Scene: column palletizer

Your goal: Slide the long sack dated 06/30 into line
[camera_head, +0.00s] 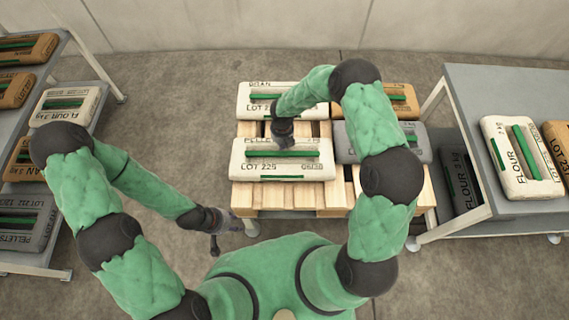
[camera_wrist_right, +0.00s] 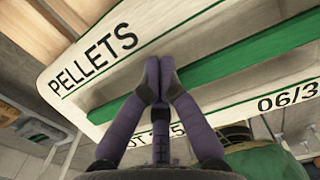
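The white long sack (camera_head: 247,172), printed PELLETS, LOT 225 and a date starting 06/3, lies flat at the front left of the wooden pallet (camera_head: 330,201). The wrist view shows its lettering and green band (camera_wrist_right: 222,68) close up. My right gripper (camera_head: 285,143) is over the sack's middle. In the wrist view its fingers (camera_wrist_right: 160,72) are together with nothing between them, against or very near the sack's face; contact is unclear. My left gripper (camera_head: 228,235) is empty, fingers apart, low beside the pallet's front left corner.
On the pallet are a white sack (camera_head: 250,107) behind, a grey sack (camera_head: 420,143) at right, set further back than the front sack, and an orange sack (camera_head: 402,100). A grey table (camera_head: 485,85) with sacks stands right; a rack (camera_head: 85,62) with sacks stands left.

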